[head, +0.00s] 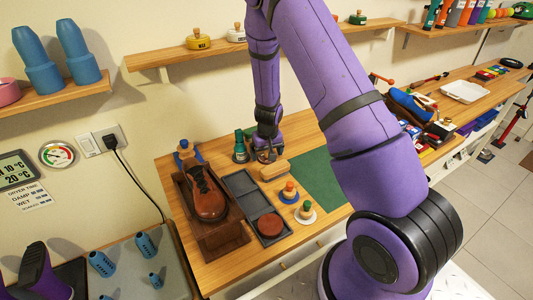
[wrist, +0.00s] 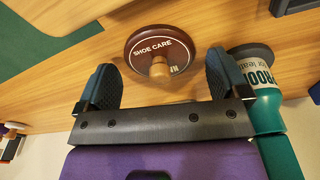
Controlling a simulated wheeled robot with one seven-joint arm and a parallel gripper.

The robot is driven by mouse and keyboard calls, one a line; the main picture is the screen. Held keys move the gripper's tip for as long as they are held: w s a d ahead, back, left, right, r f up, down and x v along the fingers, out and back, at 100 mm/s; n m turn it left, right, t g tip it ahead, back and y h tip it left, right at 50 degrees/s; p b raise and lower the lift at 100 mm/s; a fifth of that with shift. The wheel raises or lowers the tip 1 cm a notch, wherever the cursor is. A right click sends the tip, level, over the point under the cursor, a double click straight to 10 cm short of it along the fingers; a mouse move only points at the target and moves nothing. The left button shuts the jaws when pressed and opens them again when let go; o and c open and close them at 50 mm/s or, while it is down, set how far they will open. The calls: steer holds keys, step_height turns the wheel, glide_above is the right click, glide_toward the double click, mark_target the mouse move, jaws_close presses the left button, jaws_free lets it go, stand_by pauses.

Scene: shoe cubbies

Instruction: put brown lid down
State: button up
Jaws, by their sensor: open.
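The brown lid (wrist: 158,48), marked "SHOE CARE" and with a light wooden knob, shows in the wrist view on the wooden bench top, knob towards me. My gripper (wrist: 165,88) is open, with one dark finger on each side of the knob and no visible contact. In the head view my gripper (head: 266,156) is low over the back of the bench, beside a green bottle (head: 240,147). The gripper mostly hides the lid there. The green bottle also stands close to the right finger in the wrist view (wrist: 267,108).
A grey tray (head: 241,184) on the bench holds a round brown disc (head: 269,225). A green mat (head: 318,180) lies clear to the right.

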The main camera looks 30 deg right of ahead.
steer(key=s+a+r+t+y, duration=0.15)
steer(key=s+r, duration=0.25)
steer(key=r, duration=0.7)
steer(key=s+a+r+n, duration=0.1)
steer(key=s+a+r, duration=0.3)
steer(key=r, duration=0.7)
steer(key=s+a+r+y, duration=0.1)
steer(key=s+r, duration=0.4)
steer(key=r, duration=0.7)
steer(key=s+a+r+t+h, duration=0.1)
steer(key=s+r, duration=0.3)
steer(key=s, duration=0.5)
steer(key=s+a+r+n+t+h, duration=0.1)
steer(key=s+r, duration=0.3)
steer(key=s, duration=0.6)
steer(key=shift+s+r, duration=0.25)
